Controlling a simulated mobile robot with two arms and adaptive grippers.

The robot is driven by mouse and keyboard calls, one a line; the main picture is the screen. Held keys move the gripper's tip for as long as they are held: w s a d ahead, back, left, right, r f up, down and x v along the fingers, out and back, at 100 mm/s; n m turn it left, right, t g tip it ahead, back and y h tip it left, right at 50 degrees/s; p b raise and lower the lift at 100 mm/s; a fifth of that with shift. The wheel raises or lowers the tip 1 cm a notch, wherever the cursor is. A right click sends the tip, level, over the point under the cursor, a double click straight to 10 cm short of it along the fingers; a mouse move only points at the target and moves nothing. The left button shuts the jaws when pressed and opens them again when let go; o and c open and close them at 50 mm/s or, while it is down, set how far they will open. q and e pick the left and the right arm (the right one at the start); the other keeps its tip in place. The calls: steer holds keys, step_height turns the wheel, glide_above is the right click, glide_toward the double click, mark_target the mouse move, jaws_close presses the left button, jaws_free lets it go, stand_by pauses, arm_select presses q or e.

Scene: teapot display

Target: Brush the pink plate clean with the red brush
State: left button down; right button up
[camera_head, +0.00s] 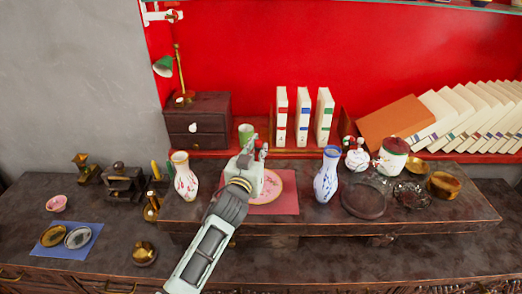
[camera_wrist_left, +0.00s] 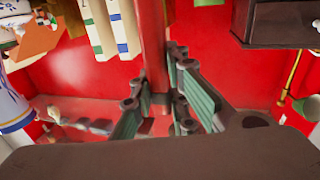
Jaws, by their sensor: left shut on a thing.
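The pink plate (camera_head: 273,187) lies on a red mat (camera_head: 286,207) on the raised dark shelf, its left part covered by my arm. My left gripper (camera_head: 258,150) is over the plate's far left side in the head view. In the left wrist view my left gripper (camera_wrist_left: 158,110) is shut on a reddish, bar-like thing (camera_wrist_left: 152,45), which looks like the red brush's handle. The brush's bristles are hidden, so I cannot tell whether they touch the plate. My right gripper is not in view.
A floral vase (camera_head: 186,178) stands left of the mat and a blue-rimmed vase (camera_head: 327,178) stands right of it. A dark round tray (camera_head: 363,200) lies further right.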

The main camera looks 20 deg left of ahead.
arm_select(q)
steer(key=shift+s+d+r+p, duration=0.1)
steer(key=shift+s+d+p, duration=0.6)
steer(key=shift+s, duration=0.25)
stand_by(2.0)
steer(key=shift+a, duration=0.1)
